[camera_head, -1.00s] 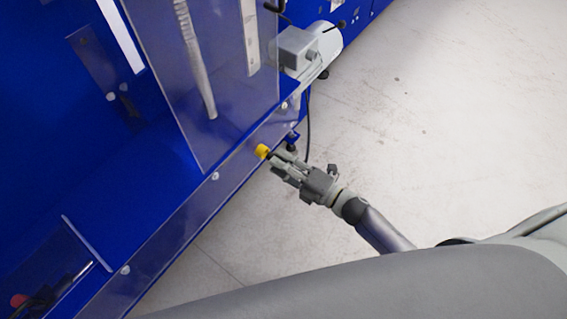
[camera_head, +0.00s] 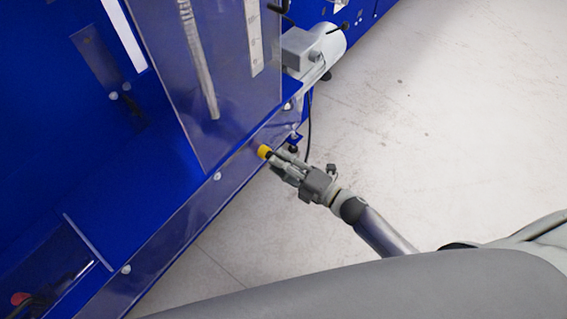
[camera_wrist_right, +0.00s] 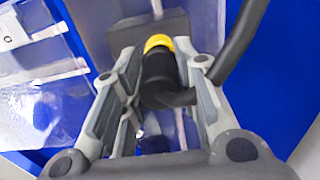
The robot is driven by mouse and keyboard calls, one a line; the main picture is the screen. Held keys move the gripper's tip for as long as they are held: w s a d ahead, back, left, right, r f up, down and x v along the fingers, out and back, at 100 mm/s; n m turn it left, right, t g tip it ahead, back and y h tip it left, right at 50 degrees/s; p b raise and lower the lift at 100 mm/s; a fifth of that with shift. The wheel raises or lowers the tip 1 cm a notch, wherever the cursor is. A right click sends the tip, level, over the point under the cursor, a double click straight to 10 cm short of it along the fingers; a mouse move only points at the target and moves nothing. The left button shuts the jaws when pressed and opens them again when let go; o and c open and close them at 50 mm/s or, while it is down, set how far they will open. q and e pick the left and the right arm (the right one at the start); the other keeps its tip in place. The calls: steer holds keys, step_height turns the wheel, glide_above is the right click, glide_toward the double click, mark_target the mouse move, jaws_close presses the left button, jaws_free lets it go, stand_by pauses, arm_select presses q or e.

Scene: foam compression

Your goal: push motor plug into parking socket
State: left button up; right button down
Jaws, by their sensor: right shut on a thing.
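The motor plug, a black body with a yellow ring, shows in the right wrist view (camera_wrist_right: 159,75) between the fingers of my right gripper (camera_wrist_right: 163,78). In the head view its yellow end (camera_head: 264,151) points at the clear front panel of the blue machine. My right gripper (camera_head: 280,160) is shut on the plug there. A black cable (camera_wrist_right: 237,45) bends away from the plug to the upper right. A dark grey part lies just ahead of the yellow ring; I cannot tell whether it is the parking socket or whether they touch. My left gripper is not in view.
The blue machine (camera_head: 90,190) with a clear panel (camera_head: 200,80) fills the left. A grey motor (camera_head: 315,48) sits at its upper corner, with a dark cable hanging below. The light floor (camera_head: 450,110) on the right is clear.

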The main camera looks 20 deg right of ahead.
steer(key=shift+x, duration=0.8)
steer(key=c, duration=1)
jaws_free()
steer(key=shift+c, duration=0.2)
steer(key=v, duration=0.6)
stand_by(0.4)
